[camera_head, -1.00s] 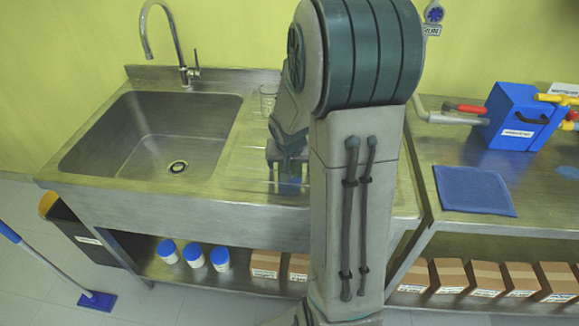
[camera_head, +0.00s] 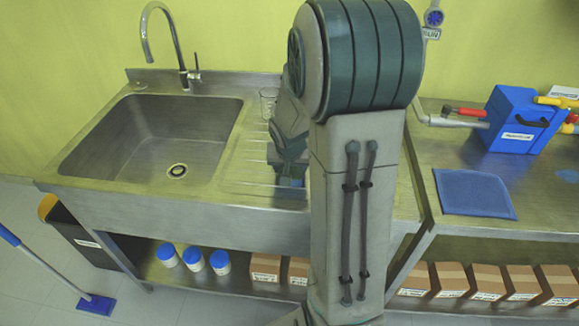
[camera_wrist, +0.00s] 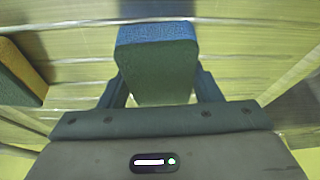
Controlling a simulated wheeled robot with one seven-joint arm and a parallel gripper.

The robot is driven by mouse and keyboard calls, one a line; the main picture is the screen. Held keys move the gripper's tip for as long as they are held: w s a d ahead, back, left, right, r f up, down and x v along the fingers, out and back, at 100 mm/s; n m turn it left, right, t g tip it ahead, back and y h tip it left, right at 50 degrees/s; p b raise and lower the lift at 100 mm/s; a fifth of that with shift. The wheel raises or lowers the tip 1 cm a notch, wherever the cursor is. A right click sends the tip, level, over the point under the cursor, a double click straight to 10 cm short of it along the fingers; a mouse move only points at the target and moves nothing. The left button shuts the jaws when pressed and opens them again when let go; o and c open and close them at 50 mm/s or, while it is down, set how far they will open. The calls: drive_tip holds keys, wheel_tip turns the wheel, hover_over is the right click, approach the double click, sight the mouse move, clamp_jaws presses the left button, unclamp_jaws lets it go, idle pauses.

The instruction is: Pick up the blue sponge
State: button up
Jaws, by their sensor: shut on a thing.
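The blue sponge (camera_wrist: 157,32) is in the middle of the wrist view, with a blue upper part and a green face towards the camera. My gripper (camera_wrist: 160,78) has a finger on each side of the sponge and is shut on it. In the head view, the blue sponge (camera_head: 290,183) shows as a small blue patch below my gripper (camera_head: 290,170), over the ribbed drainboard right of the sink. My arm hides part of this area, and I cannot tell whether the sponge touches the drainboard.
A yellow and dark sponge-like block (camera_wrist: 20,72) lies left of my gripper in the wrist view. A clear glass (camera_head: 268,102) stands behind on the drainboard (camera_head: 245,165). The sink (camera_head: 150,140) is to the left. A blue mat (camera_head: 474,193) and blue box (camera_head: 520,118) are right.

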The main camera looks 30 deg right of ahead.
wheel_tip(320, 180, up, 5)
drive_tip(key=shift+f, duration=0.1)
drive_tip(key=s+d+r, duration=0.1)
drive_tip(key=d+r, duration=0.5)
drive_tip(key=d, duration=0.5)
drive_tip(key=shift+s+d+r, duration=0.15)
drive_tip(key=shift+s+d, duration=0.15)
drive_tip(key=shift+s, duration=0.05)
drive_tip(key=shift+o, duration=0.3)
